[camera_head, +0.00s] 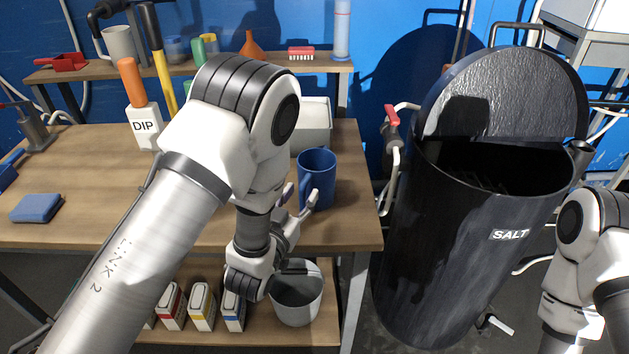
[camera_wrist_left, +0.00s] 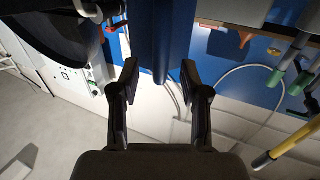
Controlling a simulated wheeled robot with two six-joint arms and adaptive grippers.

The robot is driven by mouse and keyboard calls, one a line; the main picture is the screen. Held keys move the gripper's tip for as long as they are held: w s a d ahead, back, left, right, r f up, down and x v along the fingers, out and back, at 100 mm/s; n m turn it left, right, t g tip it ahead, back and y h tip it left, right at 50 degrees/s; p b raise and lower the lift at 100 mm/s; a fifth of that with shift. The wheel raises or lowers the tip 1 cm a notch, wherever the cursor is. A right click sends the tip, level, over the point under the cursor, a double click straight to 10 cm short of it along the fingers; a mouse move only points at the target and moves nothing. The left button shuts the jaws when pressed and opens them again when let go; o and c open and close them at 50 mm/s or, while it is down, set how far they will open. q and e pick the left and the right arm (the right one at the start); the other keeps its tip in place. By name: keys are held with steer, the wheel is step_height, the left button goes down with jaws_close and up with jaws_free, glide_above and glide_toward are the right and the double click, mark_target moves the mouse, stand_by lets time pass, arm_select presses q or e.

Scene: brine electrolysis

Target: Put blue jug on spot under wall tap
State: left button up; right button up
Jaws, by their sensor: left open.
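The blue jug (camera_head: 318,172) stands upright on the wooden bench near its right end, its handle toward my left gripper. My left gripper (camera_head: 299,196) is open at the near left side of the jug, with its fingertips around the handle area. In the left wrist view, a blue upright part of the jug (camera_wrist_left: 155,40) lies between the two open fingers (camera_wrist_left: 158,72); I cannot tell whether they touch it. A wall tap with a red handle (camera_head: 391,115) is right of the bench. I see no marked spot under it. My right gripper is out of view.
A black SALT bin (camera_head: 470,240) with its lid raised stands right of the bench. A grey box (camera_head: 313,125) is behind the jug. A DIP bottle (camera_head: 145,122) and blue sponge (camera_head: 37,207) are left. A grey bucket (camera_head: 298,300) sits on the lower shelf.

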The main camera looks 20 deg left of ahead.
mark_target(313, 186)
arm_select(q)
steer(key=shift+w+d+f, duration=0.1)
steer(key=shift+w, duration=1)
jaws_close()
